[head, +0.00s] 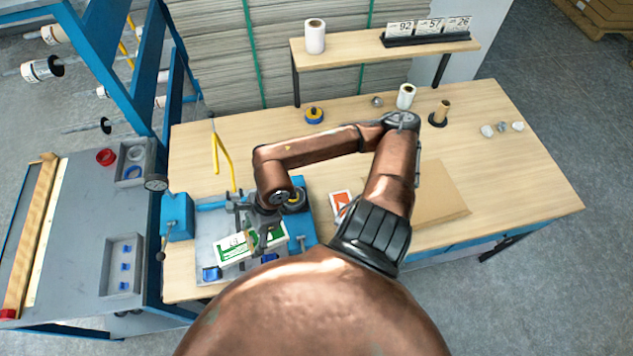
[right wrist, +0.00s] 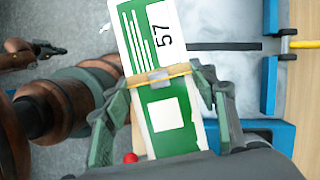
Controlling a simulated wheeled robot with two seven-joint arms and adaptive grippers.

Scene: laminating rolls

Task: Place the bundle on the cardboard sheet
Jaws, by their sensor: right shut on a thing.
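The bundle (head: 232,249) is a long green and white packet with a yellow band around it. In the right wrist view the bundle (right wrist: 168,115) shows the number 57. My right gripper (head: 265,220) is shut on it, one finger on each side, over the blue-framed fixture at the table's left end. I cannot tell whether the bundle touches the fixture. The cardboard sheet (head: 440,192) lies flat on the table to the right, partly hidden by my right arm. A dark gripper, seemingly my left one (right wrist: 42,49), shows small at the left of the right wrist view.
A red and white card (head: 341,202) lies between fixture and sheet. A yellow bent rod (head: 222,160) stands behind the fixture. A tape roll (head: 314,116), white roll (head: 406,96) and brown spool (head: 439,113) stand farther back. The sheet's visible part is bare.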

